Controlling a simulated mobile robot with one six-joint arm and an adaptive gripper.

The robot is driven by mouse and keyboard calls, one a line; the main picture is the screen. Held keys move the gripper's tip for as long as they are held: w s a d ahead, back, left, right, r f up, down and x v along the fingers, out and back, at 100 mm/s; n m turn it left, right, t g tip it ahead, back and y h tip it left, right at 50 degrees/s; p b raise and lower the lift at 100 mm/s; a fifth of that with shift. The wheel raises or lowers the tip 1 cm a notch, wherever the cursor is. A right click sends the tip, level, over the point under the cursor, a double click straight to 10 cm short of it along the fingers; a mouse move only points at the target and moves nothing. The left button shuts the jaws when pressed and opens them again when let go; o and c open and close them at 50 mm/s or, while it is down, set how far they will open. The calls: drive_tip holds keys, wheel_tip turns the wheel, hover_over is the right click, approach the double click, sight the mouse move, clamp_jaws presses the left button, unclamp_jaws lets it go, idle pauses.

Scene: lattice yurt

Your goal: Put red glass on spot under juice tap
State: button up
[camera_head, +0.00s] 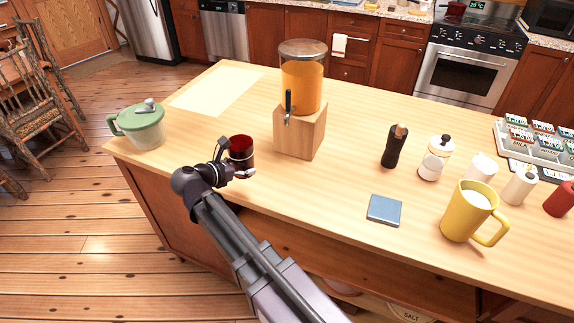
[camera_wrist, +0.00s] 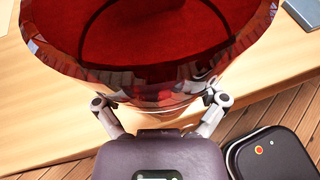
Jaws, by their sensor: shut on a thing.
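The red glass (camera_head: 241,151) is upright at the front left of the wooden island, left of the juice dispenser. In the wrist view the red glass (camera_wrist: 160,50) fills the top, its open mouth facing the camera. My gripper (camera_head: 232,160) is shut on it, with a finger on each side; it also shows in the wrist view (camera_wrist: 162,108). Whether the glass touches the counter is hard to tell. The juice dispenser (camera_head: 302,75) holds orange juice on a wooden block (camera_head: 301,133). Its juice tap (camera_head: 288,106) has a dark handle and faces front left. The counter below the tap looks bare.
A green lidded pot (camera_head: 142,127) stands at the far left, near a pale mat (camera_head: 217,90). A blue square coaster (camera_head: 384,210), a yellow mug (camera_head: 470,211), a dark pepper mill (camera_head: 394,146) and several bottles stand to the right. The counter between glass and block is clear.

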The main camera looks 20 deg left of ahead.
drive_tip(key=shift+m+h, duration=0.5)
drive_tip(key=shift+h, duration=0.1)
drive_tip(key=w+a+f+b, duration=0.4)
drive_tip(key=w+f+b, duration=0.1)
drive_tip(key=shift+w, duration=0.15)
drive_tip(key=w+d, duration=0.6)
drive_tip(key=w, duration=0.1)
drive_tip(key=w+d+f+b, duration=0.1)
drive_tip(key=w+d, duration=0.2)
drive_tip(key=d, duration=0.1)
drive_tip(key=shift+w+d+f, duration=0.1)
drive_tip(key=shift+w, duration=0.1)
drive_tip(key=shift+w+d, duration=0.1)
drive_tip(key=shift+w+d, duration=0.15)
drive_tip(key=shift+w+d+f+g+b, duration=0.25)
drive_tip(key=shift+f+g+b, duration=0.05)
drive_tip(key=shift+f+b, duration=1.55)
drive_tip(key=shift+b, duration=0.1)
